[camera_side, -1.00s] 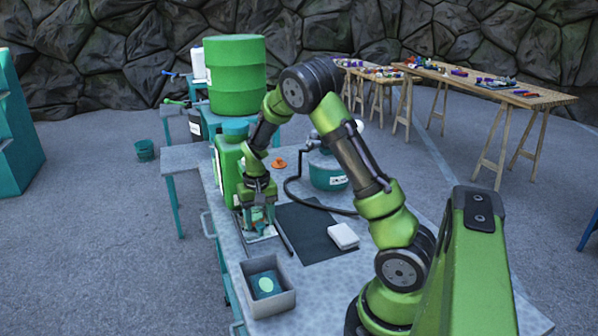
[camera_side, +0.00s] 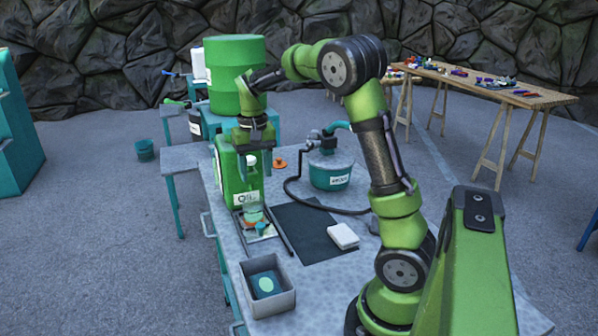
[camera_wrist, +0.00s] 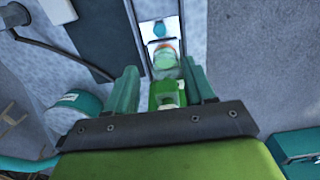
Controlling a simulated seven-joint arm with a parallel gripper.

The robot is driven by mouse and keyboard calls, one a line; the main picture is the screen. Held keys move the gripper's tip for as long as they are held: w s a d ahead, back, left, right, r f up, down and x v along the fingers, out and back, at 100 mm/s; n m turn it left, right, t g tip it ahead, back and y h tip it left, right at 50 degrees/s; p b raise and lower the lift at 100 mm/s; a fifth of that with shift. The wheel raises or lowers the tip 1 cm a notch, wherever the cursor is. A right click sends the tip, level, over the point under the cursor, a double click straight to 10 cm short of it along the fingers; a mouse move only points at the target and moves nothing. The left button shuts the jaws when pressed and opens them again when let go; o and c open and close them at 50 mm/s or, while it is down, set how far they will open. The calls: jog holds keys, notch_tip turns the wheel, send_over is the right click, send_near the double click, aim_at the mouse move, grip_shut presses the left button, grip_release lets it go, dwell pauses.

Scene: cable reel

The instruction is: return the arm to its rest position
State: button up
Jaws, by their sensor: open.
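My arm rises from the right of the work table in the side view, its elbow bent high. My gripper (camera_side: 255,168) points down over the left side of the table, above a small tray (camera_side: 268,233) and beside a large green jug (camera_side: 226,170). In the wrist view, the two teal fingers of my gripper (camera_wrist: 162,82) stand apart. Between and beyond them are a green piece with a pale top and a small round item with an orange rim (camera_wrist: 165,57). Nothing is visibly clamped between the fingers. The exact gap to the green piece is unclear.
A dark mat (camera_side: 303,230) with a white block (camera_side: 343,236) lies mid-table. A grey open box (camera_side: 268,286) stands at the front. A teal container (camera_side: 330,172) with a black hose is at the back right. A green drum (camera_side: 235,76) stands behind the table.

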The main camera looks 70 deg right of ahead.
jog(key=shift+r, duration=0.95)
jog(key=s+a+r+n+t+y, duration=0.1)
jog(key=s+a+r+n+t, duration=0.1)
jog(key=s+a, duration=0.5)
jog(key=s+a+r+n+t+y, duration=0.1)
jog(key=s+a+t, duration=0.4)
jog(key=a, duration=0.9)
jog(key=shift+s+r+n, duration=0.5)
jog(key=shift+s+n, duration=0.5)
